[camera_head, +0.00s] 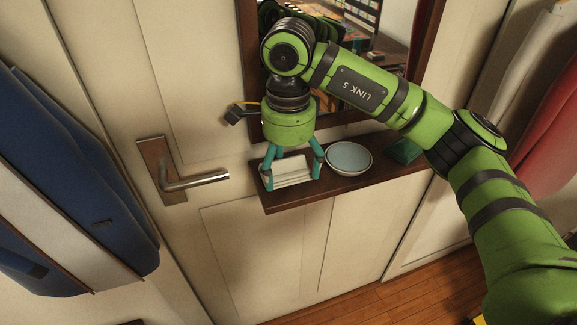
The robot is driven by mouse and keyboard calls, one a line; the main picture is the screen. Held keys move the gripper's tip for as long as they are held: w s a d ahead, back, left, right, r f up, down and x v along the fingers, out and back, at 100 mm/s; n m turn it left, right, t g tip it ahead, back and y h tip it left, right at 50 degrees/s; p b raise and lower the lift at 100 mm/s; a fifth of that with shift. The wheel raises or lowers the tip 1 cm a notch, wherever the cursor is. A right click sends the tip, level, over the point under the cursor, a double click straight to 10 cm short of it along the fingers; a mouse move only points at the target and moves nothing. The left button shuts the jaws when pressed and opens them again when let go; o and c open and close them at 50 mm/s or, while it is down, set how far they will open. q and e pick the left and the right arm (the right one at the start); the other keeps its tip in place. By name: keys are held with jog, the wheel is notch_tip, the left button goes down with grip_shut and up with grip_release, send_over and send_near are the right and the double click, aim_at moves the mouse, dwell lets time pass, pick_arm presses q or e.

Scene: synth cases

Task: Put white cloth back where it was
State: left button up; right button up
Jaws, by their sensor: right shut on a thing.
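The white cloth (291,172) is a folded, layered stack at the left end of a dark wooden shelf (290,200). My right gripper (292,181) points down from above with its teal fingers on either side of the cloth, shut on it. The cloth appears at shelf height; I cannot tell whether it rests on the shelf or is slightly above it. My left gripper is not in view.
A pale shallow bowl (348,158) stands on the shelf just right of the cloth. A green object (404,151) lies further right. A dark-framed mirror (424,45) is above the shelf. A door handle (195,181) sticks out at left. Blue garments (75,165) hang at far left.

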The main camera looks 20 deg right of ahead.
jog(key=shift+d+f, duration=0.1)
jog(key=shift+f, duration=0.65)
jog(key=shift+f, duration=0.25)
jog(key=o, duration=0.9)
jog(key=shift+r, duration=0.1)
jog(key=shift+c, duration=0.2)
